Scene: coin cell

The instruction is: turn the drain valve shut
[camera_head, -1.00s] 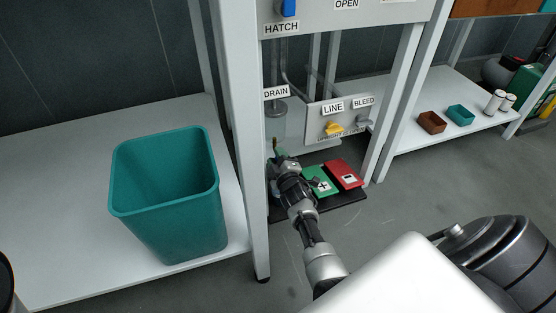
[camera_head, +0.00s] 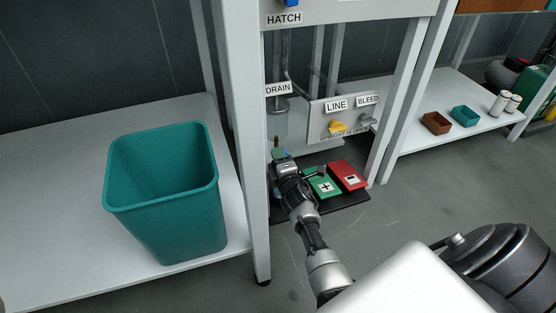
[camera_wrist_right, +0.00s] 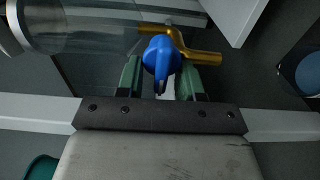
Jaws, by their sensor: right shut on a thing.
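The drain valve shows in the right wrist view as a blue handle (camera_wrist_right: 160,52) on a brass pipe (camera_wrist_right: 203,57) beside a clear cylinder (camera_wrist_right: 85,28). My right gripper (camera_wrist_right: 161,78) has its green fingers on either side of the handle and is shut on it. In the head view my right gripper (camera_head: 278,150) reaches in below the DRAIN label (camera_head: 278,89), and my own wrist hides the handle. The handle's exact angle is hard to tell. My left gripper is not in view.
A LINE and BLEED panel (camera_head: 326,111) with a yellow handle (camera_head: 338,126) stands right of the gripper. Green (camera_head: 323,186) and red (camera_head: 348,174) pads lie on the black mat below. A white post (camera_head: 254,200) and teal bin (camera_head: 165,215) are at left.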

